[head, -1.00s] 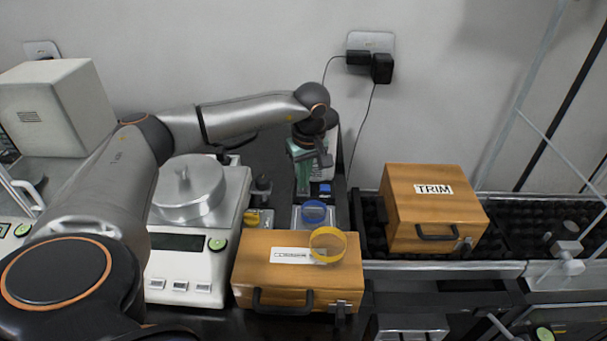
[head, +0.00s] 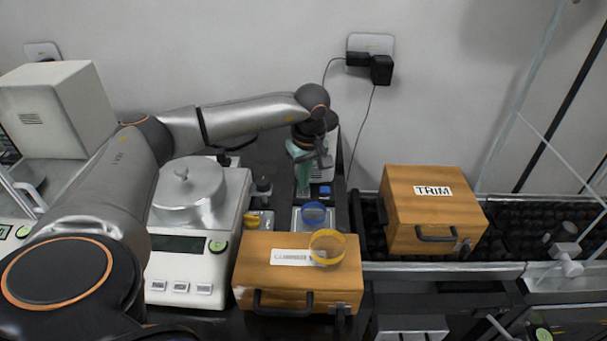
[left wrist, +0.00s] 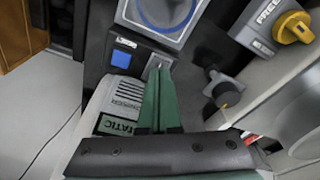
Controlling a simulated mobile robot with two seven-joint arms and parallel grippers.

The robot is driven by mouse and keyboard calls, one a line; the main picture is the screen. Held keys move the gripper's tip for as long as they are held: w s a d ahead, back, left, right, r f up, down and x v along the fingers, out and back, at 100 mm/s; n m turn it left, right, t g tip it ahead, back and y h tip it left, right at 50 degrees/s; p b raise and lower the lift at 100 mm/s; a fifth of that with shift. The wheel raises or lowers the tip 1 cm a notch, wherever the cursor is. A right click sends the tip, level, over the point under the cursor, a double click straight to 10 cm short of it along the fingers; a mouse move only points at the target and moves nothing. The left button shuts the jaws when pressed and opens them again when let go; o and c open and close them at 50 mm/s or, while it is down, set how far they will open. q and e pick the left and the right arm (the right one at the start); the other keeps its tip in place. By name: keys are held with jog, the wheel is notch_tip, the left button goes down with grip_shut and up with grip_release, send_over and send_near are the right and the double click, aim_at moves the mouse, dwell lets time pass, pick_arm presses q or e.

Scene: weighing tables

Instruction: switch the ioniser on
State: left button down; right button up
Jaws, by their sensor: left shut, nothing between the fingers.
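The ioniser (head: 328,168) is a pale box at the back, behind the wooden boxes, partly hidden by my left gripper. In the left wrist view its pale body (left wrist: 122,92) shows vents and partly readable lettering, and a label ending in "TATIC". A blue square (left wrist: 122,58) and a small light plate with a switch-like part (left wrist: 158,63) sit at its dark front end. My left gripper (left wrist: 160,72) has green fingers, shut and empty, with the tips right by that plate. I cannot tell whether they touch it. The left gripper also shows in the head view (head: 303,190). My right gripper is out of view.
A balance (head: 190,270) with a metal pan stands to the left. A wooden case (head: 260,280) with blue and yellow rings near it stands in front. A TRIM case (head: 430,205) is on the right. A cable runs up to a wall socket (head: 370,43).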

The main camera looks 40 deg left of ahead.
aim_at(304, 193)
pick_arm(q)
jog(key=shift+r+p, duration=2.15)
jog(key=shift+r, duration=0.75)
